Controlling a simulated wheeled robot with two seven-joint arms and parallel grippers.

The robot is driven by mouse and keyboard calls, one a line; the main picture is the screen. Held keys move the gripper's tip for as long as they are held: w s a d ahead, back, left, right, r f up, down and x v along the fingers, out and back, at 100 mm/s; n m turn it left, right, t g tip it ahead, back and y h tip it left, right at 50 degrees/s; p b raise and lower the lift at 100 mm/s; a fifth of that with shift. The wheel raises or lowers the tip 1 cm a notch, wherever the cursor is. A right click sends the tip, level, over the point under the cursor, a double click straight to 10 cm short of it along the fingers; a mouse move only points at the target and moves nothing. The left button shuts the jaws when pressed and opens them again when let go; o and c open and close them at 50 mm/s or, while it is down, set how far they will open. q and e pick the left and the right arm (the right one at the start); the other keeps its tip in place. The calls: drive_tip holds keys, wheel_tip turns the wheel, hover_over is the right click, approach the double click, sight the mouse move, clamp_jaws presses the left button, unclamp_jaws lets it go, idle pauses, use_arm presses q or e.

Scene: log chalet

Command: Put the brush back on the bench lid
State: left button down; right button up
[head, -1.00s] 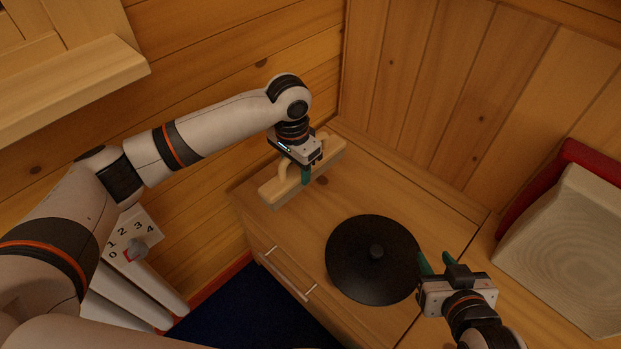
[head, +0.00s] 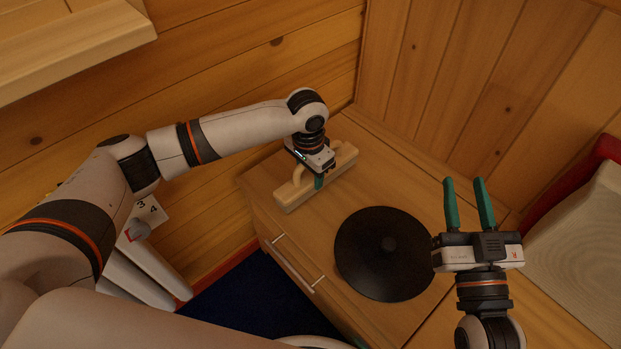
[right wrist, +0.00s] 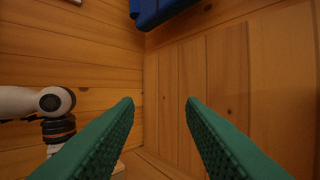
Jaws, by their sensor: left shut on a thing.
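The brush (head: 291,195) is a pale wooden block with a raised handle. It is at the back left of the wooden bench lid (head: 375,180), close to the log wall. My left gripper (head: 319,182) is shut on the brush's handle from above, and the gripper covers part of it. I cannot tell whether the brush's underside touches the lid. My right gripper (head: 469,196) is open and empty, above the right part of the bench with its green fingers pointing away. The fingers also show in the right wrist view (right wrist: 160,105), with nothing between them.
A round black lid with a knob (head: 384,254) lies on the bench in front of the brush. A pale block with a red back (head: 578,235) stands at the right. A shelf (head: 70,45) juts out at upper left. A blue object (right wrist: 160,10) hangs high in the right wrist view.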

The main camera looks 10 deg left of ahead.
use_arm(q)
drive_tip(key=shift+f, duration=0.75)
use_arm(e)
drive_tip(key=shift+s+a+r+t+y, duration=0.1)
drive_tip(key=shift+s+r+t+y, duration=0.15)
drive_tip(key=shift+r+t, duration=0.25)
drive_tip(key=shift+s+r+t+y, duration=0.1)
drive_tip(key=shift+r+t+y, duration=0.2)
drive_tip(key=shift+r, duration=0.35)
use_arm(q)
drive_tip(key=shift+f, duration=0.1)
drive_tip(key=c, duration=0.8)
unclamp_jaws()
use_arm(e)
drive_tip(key=shift+w+f+h, duration=0.1)
drive_tip(key=shift+f+h, duration=0.2)
drive_tip(key=shift+h, duration=0.05)
use_arm(q)
drive_tip(key=shift+o, duration=0.2)
